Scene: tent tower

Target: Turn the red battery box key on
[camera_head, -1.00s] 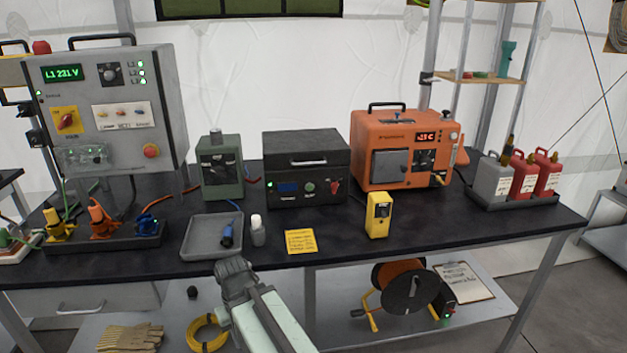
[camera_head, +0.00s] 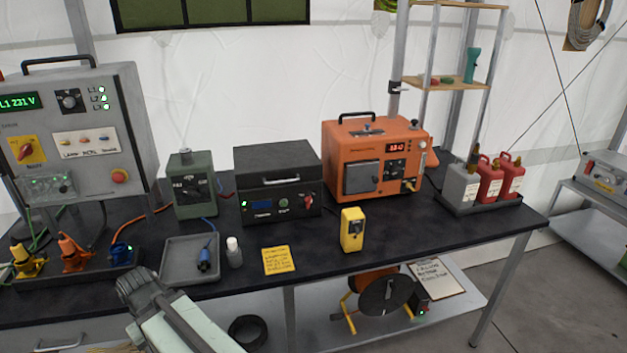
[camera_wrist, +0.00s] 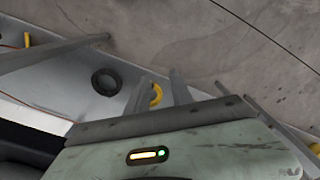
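The black box (camera_head: 278,160) stands at the back middle of the dark table. Its front has a small blue display, a green light, a round button and a red key or knob (camera_head: 308,201) at the right end. The key is too small to read its exact setting. My gripper (camera_head: 136,284) is low at the table's front edge, left of the box and well away from the key. In the wrist view my gripper's two fingers (camera_wrist: 160,92) stand apart with nothing between them, pointing over the floor and lower shelf.
A grey tray (camera_head: 168,274) with a blue plug, a white bottle (camera_head: 234,253), a yellow note (camera_head: 278,261) and a yellow meter (camera_head: 352,230) stand in front of the box. A green unit (camera_head: 192,186) is left of it, an orange unit (camera_head: 372,157) right.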

